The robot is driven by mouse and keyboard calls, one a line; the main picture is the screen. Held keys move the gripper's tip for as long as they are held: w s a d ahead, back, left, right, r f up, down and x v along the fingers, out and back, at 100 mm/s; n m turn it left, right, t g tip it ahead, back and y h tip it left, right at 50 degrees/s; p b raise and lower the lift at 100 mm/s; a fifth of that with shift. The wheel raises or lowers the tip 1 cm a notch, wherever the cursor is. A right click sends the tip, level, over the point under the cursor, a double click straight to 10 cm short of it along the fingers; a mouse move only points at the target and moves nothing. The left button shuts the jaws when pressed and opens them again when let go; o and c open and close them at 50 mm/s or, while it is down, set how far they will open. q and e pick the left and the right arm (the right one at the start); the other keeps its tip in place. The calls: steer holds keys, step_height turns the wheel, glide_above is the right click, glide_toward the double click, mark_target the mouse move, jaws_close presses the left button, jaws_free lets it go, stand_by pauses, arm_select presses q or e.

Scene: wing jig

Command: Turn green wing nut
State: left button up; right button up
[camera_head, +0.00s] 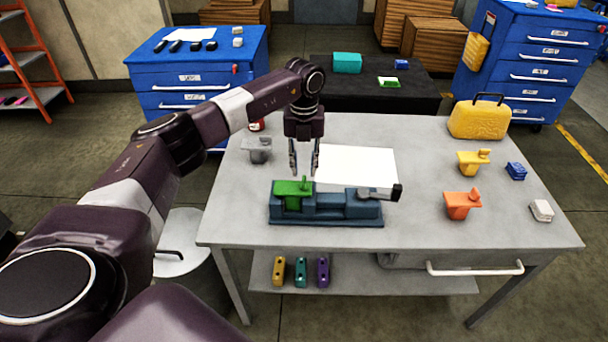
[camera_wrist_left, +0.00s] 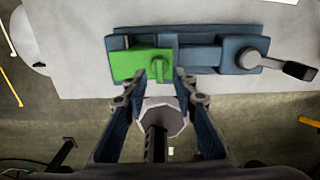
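The green wing nut (camera_head: 292,193) sits on the left end of the blue-grey jig (camera_head: 330,217) on the table. It has a flat green block and a raised tab; it also shows in the left wrist view (camera_wrist_left: 128,65). My left gripper (camera_head: 304,172) points down just above the green part, fingers apart and empty. In the left wrist view the fingertips (camera_wrist_left: 162,78) lie on either side of the raised tab's near end; I cannot tell whether they touch it. My right gripper is out of view.
A lever with a black end (camera_head: 397,192) sticks out at the jig's right. A white sheet (camera_head: 355,164) lies behind it. A grey part (camera_head: 257,149), an orange part (camera_head: 462,205), a yellow part (camera_head: 473,162) and a yellow case (camera_head: 479,119) stand around the table.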

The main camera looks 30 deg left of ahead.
mark_target(304, 179)
arm_select(q)
step_height(304, 179, up, 8)
stand_by(0.6)
